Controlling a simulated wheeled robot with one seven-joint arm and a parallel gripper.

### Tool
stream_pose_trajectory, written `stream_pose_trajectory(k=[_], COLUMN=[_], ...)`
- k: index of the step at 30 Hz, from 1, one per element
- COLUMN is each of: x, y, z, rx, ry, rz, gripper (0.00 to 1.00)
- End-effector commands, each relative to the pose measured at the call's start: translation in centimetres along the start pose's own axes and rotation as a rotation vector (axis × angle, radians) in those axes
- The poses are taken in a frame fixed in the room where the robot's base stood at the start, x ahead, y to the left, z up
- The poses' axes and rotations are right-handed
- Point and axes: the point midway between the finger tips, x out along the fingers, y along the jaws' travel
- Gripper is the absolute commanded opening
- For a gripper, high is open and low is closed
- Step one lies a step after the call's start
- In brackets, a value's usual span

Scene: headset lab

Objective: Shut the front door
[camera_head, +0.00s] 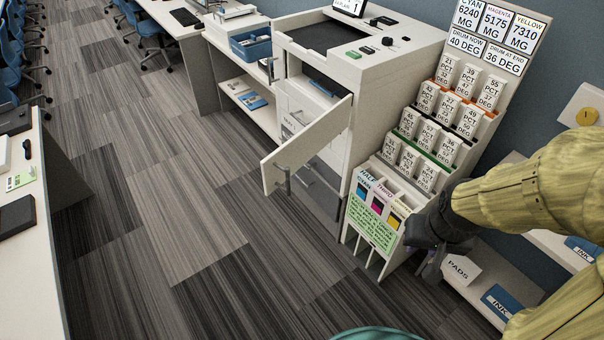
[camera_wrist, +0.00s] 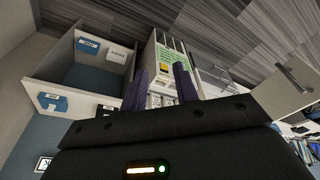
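The front door (camera_head: 312,140) is a white panel on the printer-like machine (camera_head: 376,62). It stands open, swung out to the left over the floor, with a grey bar handle (camera_head: 284,181) near its free edge. In the wrist view, a white panel with a bar handle, likely the door (camera_wrist: 272,92), shows at the right. My gripper (camera_head: 432,266) is right of the door and well apart from it, low beside the sloped card rack. In the wrist view its two dark fingers (camera_wrist: 160,68) are apart with nothing gripped between them.
The sloped rack (camera_head: 424,143) of labelled cards stands right of the machine, close to my gripper. A shelf with a PADS box (camera_head: 461,269) and an INK box (camera_head: 500,301) is at the lower right. Carpeted floor (camera_head: 190,205) left of the door is clear.

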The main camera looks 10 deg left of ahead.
Motion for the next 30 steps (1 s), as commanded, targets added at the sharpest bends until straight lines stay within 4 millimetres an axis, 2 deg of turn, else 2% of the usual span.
stream_pose_trajectory(k=[10,14,17,22,26,30], x=[0.0,0.6,1.7,4.9,7.4,9.7], y=[0.0,0.0,-0.1,-1.1,-3.0,-5.8], z=[0.0,-0.7,-2.2,-6.0,-8.8,-10.8], rx=[-0.001,-0.024,-0.076,-0.227,-0.359,-0.489], ry=[0.001,0.022,0.067,0.206,0.334,0.473], rz=[0.0,0.004,0.01,0.005,-0.028,-0.093], gripper=[0.3,0.3,0.3,0.3,0.3,0.3])
